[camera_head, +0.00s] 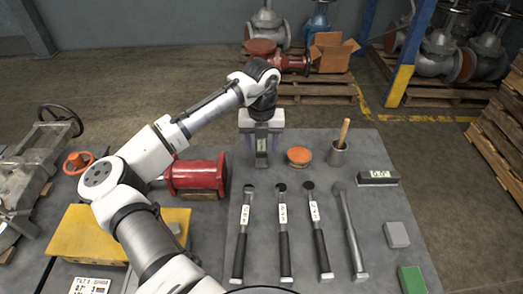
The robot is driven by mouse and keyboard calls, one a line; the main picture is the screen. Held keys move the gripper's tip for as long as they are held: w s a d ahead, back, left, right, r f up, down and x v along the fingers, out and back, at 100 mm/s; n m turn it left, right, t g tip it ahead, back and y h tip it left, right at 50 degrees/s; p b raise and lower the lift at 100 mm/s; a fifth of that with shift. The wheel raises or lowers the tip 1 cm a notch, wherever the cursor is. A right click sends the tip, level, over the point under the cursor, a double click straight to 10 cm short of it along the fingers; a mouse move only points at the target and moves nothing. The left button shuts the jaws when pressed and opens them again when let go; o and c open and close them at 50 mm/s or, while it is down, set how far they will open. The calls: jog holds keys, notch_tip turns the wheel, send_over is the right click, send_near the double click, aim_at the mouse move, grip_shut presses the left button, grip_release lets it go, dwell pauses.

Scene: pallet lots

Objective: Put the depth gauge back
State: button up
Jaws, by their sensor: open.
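My gripper (262,162) points down at the back left of the grey work mat (350,255). Its fingers are open, with a narrow grey-green piece showing between them. I cannot tell whether that piece is the depth gauge or part of my gripper. No object is clearly recognisable as the depth gauge. Several long tools with black handles lie side by side on the mat, among them a left one (243,235), a middle one (284,235) and a right one (319,235) with white labels. A plain grey metal one (349,230) lies right of them.
An orange round lid (299,156), a metal cup (337,156) with a wooden handle, and a digital level (378,178) stand near the mat's back. A grey block (396,235) and green block (411,279) lie right. A red flanged part (197,176) and yellow block (90,232) are left.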

aim_at(262, 146)
notch_tip(262, 146, up, 9)
dwell(0.5)
